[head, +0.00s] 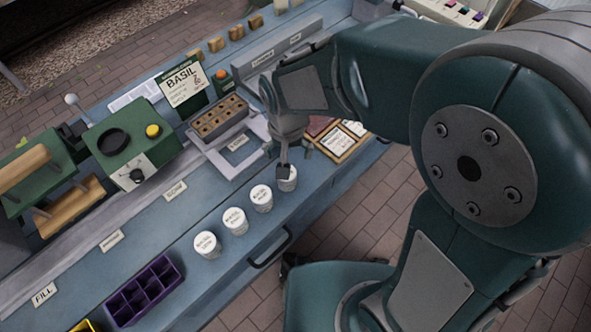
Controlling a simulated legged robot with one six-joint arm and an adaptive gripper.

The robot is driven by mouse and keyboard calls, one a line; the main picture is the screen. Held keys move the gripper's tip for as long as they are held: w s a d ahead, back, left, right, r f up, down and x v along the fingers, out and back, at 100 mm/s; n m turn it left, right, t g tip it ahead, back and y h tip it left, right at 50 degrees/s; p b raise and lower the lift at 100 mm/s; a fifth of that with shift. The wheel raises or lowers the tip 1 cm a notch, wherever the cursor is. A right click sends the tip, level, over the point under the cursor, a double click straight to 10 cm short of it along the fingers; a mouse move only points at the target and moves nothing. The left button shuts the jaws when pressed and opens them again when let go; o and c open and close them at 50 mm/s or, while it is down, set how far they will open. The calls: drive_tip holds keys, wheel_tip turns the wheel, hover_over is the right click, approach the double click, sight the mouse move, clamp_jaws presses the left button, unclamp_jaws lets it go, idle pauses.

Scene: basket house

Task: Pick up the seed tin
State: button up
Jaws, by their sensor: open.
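Several white seed tins with dark printed labels stand upright in a slanted row near the front edge of the blue bench. The nearest tin (207,245) is at the left end, then a second (235,221) and a third (261,199). The last tin (289,183) at the right end is partly covered by my gripper (284,170). My gripper points down at that tin, with a dark finger in front of its upper part. The jaws are open. I cannot tell whether they touch the tin.
A purple divided tray (144,291) lies left of the tins. Behind them are a green machine (131,147), a seedling tray (219,119) and a BASIL sign (182,83). A wooden card tray (341,141) lies right of my gripper.

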drive_tip(key=f, duration=0.2)
drive_tip(key=a+f, duration=0.1)
drive_tip(key=f, duration=0.2)
drive_tip(key=shift+s+a, duration=0.1)
drive_tip(key=f, duration=0.4)
drive_tip(key=shift+d, duration=0.4)
drive_tip(key=shift+w+f, duration=0.2)
drive_tip(key=shift+f, duration=0.35)
drive_tip(key=shift+a, duration=0.25)
drive_tip(key=c, duration=0.9)
drive_tip(key=shift+d, duration=0.15)
drive_tip(key=shift+c, duration=1.1)
